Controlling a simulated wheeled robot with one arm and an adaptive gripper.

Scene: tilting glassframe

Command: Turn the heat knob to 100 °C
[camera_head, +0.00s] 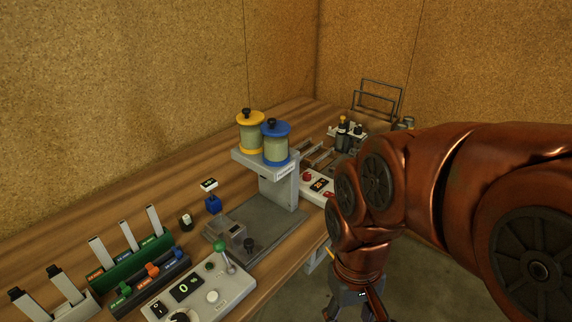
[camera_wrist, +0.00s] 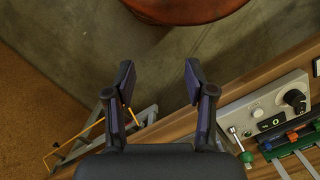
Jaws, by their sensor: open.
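A grey control panel (camera_head: 230,290) lies at the bench's front edge in the head view. It has a black knob (camera_head: 180,317) cut by the bottom border, a dark display (camera_head: 186,287) that seems to read 0 %, a white knob (camera_head: 212,297) and a green-tipped lever (camera_head: 221,255). I cannot read which knob is for heat. In the wrist view, the panel (camera_wrist: 238,110) and black knob (camera_wrist: 295,100) are at right. My gripper (camera_wrist: 160,75) is open and empty, apart from the panel, with floor beneath its fingers. It is low beside the bench in the head view (camera_head: 352,300).
A second panel (camera_head: 309,191) with a red button (camera_head: 307,177) is partly hidden by my arm. Racks of slides (camera_head: 140,262) lie left of the panel. Open floor (camera_head: 420,270) lies before the bench.

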